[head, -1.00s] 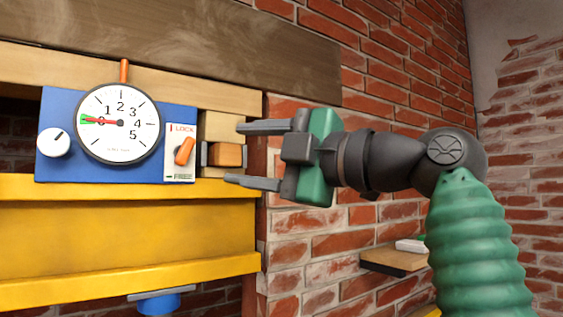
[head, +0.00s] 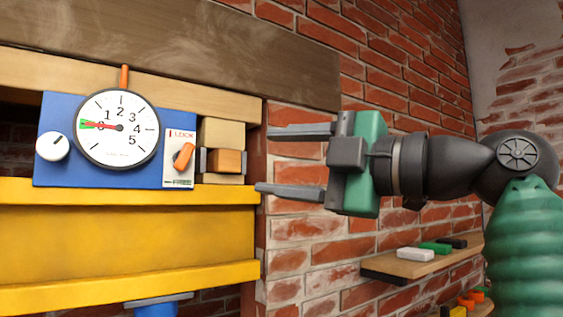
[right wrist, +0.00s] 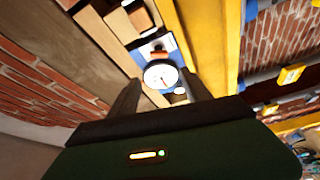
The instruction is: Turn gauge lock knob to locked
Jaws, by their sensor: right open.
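The lock knob (head: 184,156) is an orange handle on a white plate (head: 180,182) marked LOCK at the top and FREE at the bottom. Its handle is tilted, with its upper end leaning right. The round white gauge (head: 118,143) sits left of it on a blue panel (head: 60,110); its red needle points left by a green mark. My right gripper (head: 262,160) is open and empty, to the right of the knob and apart from it. The right wrist view shows the gauge (right wrist: 161,75) between the fingers; the lock knob is not clear there. My left gripper is not in view.
A white knob (head: 52,146) is at the panel's left. A wooden block (head: 224,162) in a dark clamp stands right of the lock plate. A yellow beam (head: 130,240) runs below. A wooden shelf (head: 390,266) with small blocks is on the brick wall at right.

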